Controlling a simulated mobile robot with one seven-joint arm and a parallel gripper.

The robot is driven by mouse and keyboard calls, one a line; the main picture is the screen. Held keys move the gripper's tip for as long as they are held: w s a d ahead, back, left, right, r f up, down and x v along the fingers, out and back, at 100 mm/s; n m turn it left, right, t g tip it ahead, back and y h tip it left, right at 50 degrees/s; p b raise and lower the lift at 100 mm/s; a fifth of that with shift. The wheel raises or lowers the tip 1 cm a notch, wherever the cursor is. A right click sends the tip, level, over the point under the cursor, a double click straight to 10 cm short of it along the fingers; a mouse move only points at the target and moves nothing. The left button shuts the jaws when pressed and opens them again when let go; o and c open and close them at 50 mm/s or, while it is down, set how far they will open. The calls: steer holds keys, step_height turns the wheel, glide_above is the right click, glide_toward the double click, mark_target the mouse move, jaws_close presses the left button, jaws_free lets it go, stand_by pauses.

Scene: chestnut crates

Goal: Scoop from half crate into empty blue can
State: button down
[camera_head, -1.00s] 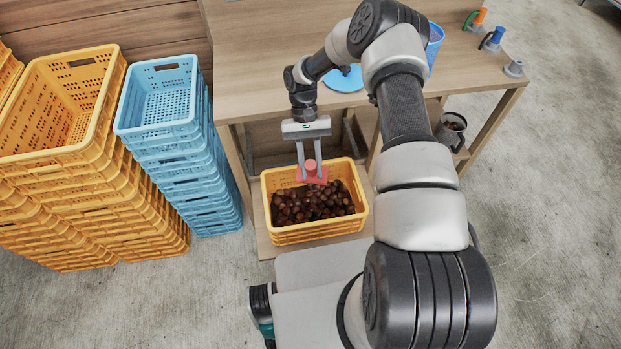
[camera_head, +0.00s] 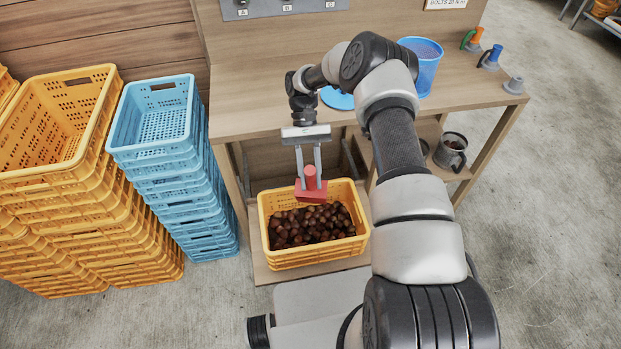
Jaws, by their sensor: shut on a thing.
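My gripper (camera_head: 310,166) is shut on the handle of a red scoop (camera_head: 312,192). The scoop is over the back part of the yellow crate (camera_head: 316,262), above the chestnuts; whether it touches them or holds any I cannot tell. Brown chestnuts (camera_head: 310,226) fill the crate partway. The blue can (camera_head: 428,70) stands on the table at the back, behind my arm.
A blue disc (camera_head: 338,98) lies on the wooden table (camera_head: 262,92), partly behind my arm. Stacks of yellow (camera_head: 75,200) and blue crates (camera_head: 185,165) stand left. A grey mug-like container (camera_head: 450,150) sits on the lower shelf at right. Small coloured-handled tools (camera_head: 489,57) line the table's right end.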

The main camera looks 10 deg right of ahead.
stand_by(0.4)
steer(key=shift+s+a+p, duration=0.1)
steer(key=shift+s+p, duration=0.1)
steer(key=shift+p, duration=0.25)
steer(key=shift+s+a+f+t+p, duration=0.15)
steer(key=shift+s+f+t+p, duration=0.1)
steer(key=shift+s+t+p, duration=0.55)
steer(key=s+a+f+t+h+b, duration=0.2)
steer(key=s+a+f+t+b, duration=0.1)
steer(key=s+f+t+b, duration=0.4)
steer(key=s+f+b, duration=0.1)
steer(key=s+b, duration=0.1)
steer(key=shift+s+a+m+h, duration=0.15)
steer(key=shift+s+m+h, duration=0.15)
steer(key=shift+s, duration=0.05)
steer(key=shift+f, duration=0.25)
